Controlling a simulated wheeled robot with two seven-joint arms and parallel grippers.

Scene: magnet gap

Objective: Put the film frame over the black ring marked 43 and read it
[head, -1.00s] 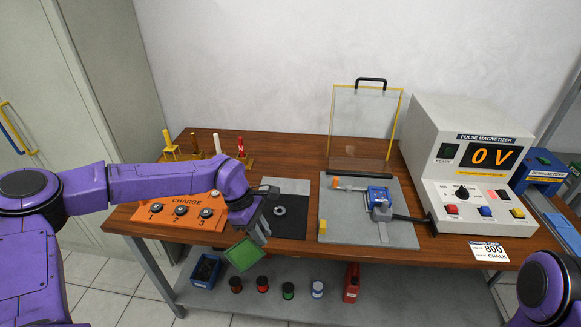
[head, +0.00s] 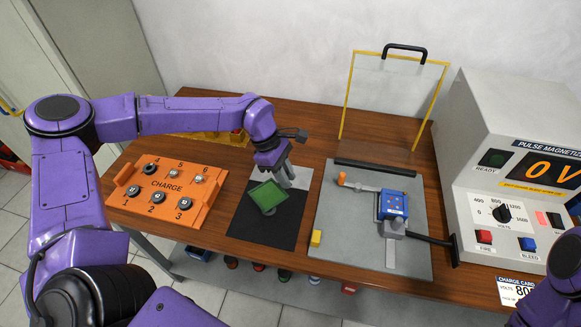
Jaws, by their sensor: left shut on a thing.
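My left gripper (head: 281,180) is shut on the film frame, a small square with a green face (head: 267,195). It holds the frame, slightly tilted, above the black mat (head: 262,236). A sliver of a dark ring (head: 270,212) shows at the frame's lower edge; the rest of it is hidden beneath the frame. I cannot read a number on it, nor tell whether the frame touches it. My right gripper is not in view.
An orange CHARGE tray (head: 166,184) holding dark rings stands left of the mat. Right of it is a grey plate (head: 340,245) with a blue device (head: 393,206). The pulse magnetizer (head: 480,130) reads 0 V. A clear yellow-edged shield (head: 395,95) stands behind.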

